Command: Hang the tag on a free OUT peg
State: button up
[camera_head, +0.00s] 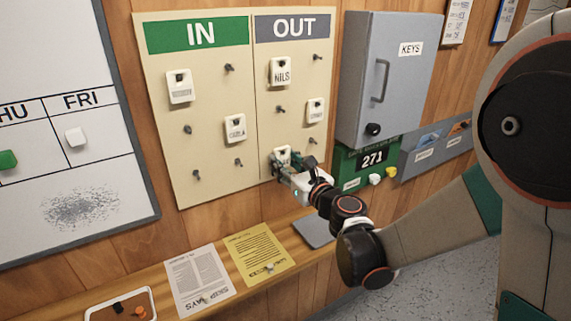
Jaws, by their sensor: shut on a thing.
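The IN/OUT board (213,150) hangs on the wood wall, with a green IN header at left and a grey OUT header at right. My gripper (281,163) is shut on a white tag (283,152) at the lower left of the OUT side. The gripper covers part of this tag, and I cannot tell whether it is on a peg. On the OUT side, the NILS tag (282,71) hangs at upper left and another tag (315,110) at middle right. Bare OUT pegs show at upper right (317,56), middle left (281,109) and lower right (313,140).
A grey KEYS cabinet (376,75) juts out right of the board, above a green 271 box (349,167). The IN side holds two tags (180,86) (235,128) and several bare pegs. A shelf below bears papers (199,281) and a tray (93,313).

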jog(key=o, duration=1)
jog(key=shift+c, duration=0.2)
jog(key=s+d+f+n+g+h, duration=0.1)
jog(key=s+d+n+g+h, duration=0.3)
jog(key=s+d+n, duration=0.8)
jog(key=s+d+f+n+g+h, duration=0.2)
jog(key=s+d+n+g+h, duration=0.2)
jog(key=s+d+n, duration=0.8)
jog(key=s+n+h, duration=0.2)
jog(key=s+n, duration=0.3)
jog(key=s, duration=0.2)
jog(key=shift+s+f, duration=0.25)
